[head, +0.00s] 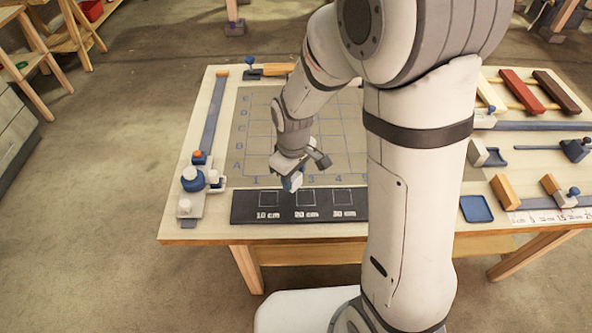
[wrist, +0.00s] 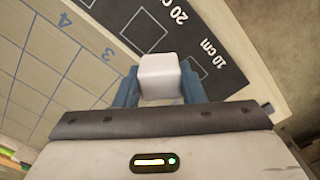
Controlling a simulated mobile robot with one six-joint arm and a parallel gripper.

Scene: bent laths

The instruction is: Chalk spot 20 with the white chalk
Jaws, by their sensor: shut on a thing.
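My gripper (head: 291,184) is shut on the white chalk (wrist: 160,75), a pale block held between the blue fingers in the wrist view. In the head view the gripper is low over the back edge of the black strip (head: 250,216), near the 10 cm and 20 cm squares. Spot 20 (head: 306,198) is the middle outlined square, above the "20 cm" label; in the wrist view its outline (wrist: 145,24) lies beyond the chalk. I cannot tell whether the chalk touches the strip.
A lettered and numbered grid board (head: 250,130) lies behind the strip. A device with a blue knob (head: 193,178) stands at the left. A blue tray (head: 476,208) and wooden blocks (head: 505,190) lie at the right. My arm hides part of the table.

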